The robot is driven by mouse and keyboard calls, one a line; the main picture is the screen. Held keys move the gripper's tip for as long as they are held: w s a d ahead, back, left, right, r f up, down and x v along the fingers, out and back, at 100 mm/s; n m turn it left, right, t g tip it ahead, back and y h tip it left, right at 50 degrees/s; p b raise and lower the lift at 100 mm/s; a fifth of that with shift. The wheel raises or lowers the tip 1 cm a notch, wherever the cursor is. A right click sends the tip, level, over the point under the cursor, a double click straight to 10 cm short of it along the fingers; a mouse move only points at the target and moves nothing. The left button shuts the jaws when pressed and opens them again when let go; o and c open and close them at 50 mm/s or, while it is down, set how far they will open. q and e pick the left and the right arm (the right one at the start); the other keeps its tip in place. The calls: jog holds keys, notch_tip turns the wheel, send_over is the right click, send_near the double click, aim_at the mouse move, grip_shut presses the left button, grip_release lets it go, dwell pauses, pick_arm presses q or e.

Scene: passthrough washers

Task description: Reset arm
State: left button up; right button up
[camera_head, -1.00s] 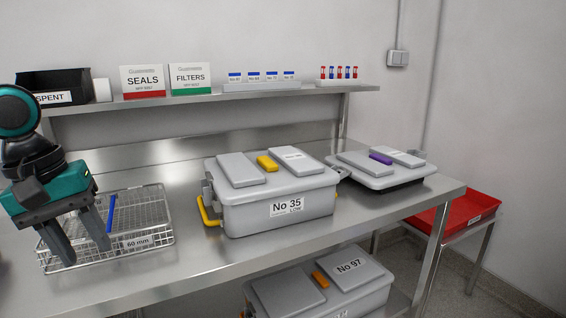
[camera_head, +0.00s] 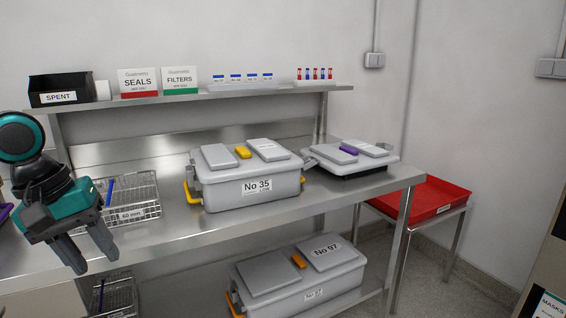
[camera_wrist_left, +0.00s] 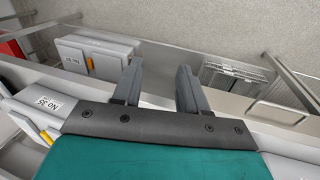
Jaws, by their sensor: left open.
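My left gripper (camera_head: 98,254) hangs at the left of the head view, over the front edge of the steel bench (camera_head: 160,238). Its two fingers are apart with nothing between them. It is in front of the wire basket (camera_head: 140,190) marked 60 mm, apart from it. In the left wrist view the open fingers (camera_wrist_left: 158,82) point past the bench edge toward the lower level. My right gripper does not show.
A grey box No 35 (camera_head: 248,190) and a grey lid (camera_head: 350,160) stand on the bench. Box No 97 (camera_head: 300,280) is on the lower shelf. A red tray (camera_head: 425,205) stands at right. The upper shelf (camera_head: 200,97) holds cards and a black SPENT bin (camera_head: 62,88). The bench front is clear.

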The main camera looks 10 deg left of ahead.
pick_arm(q)
jog(key=w+d+f+m+t+h+p, duration=0.1)
jog(key=w+f+m+t, duration=0.1)
jog(key=f, duration=0.8)
jog(key=w+d+f+m+t+p, duration=0.1)
jog(key=f+m+t+p, duration=0.1)
jog(key=f, duration=0.9)
jog(key=s+d+f+m+t+p, duration=0.1)
jog(key=s+d+f+m+t, duration=0.1)
jog(key=d, duration=0.6)
jog(key=s+d+f+m+t+p, duration=0.1)
jog(key=s+d+f+m, duration=0.3)
jog(key=d, duration=0.5)
jog(key=shift+s+f+t+y+p, duration=0.3)
jog(key=shift+s+f+t+y, duration=0.1)
jog(key=shift+s+f+t, duration=0.65)
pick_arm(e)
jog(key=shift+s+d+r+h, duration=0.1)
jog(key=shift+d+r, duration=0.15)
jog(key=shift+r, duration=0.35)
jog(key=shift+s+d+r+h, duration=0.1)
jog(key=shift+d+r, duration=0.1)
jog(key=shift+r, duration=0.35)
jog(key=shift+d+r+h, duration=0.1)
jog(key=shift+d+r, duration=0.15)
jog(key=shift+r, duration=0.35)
pick_arm(q)
jog(key=shift+s+f, duration=0.1)
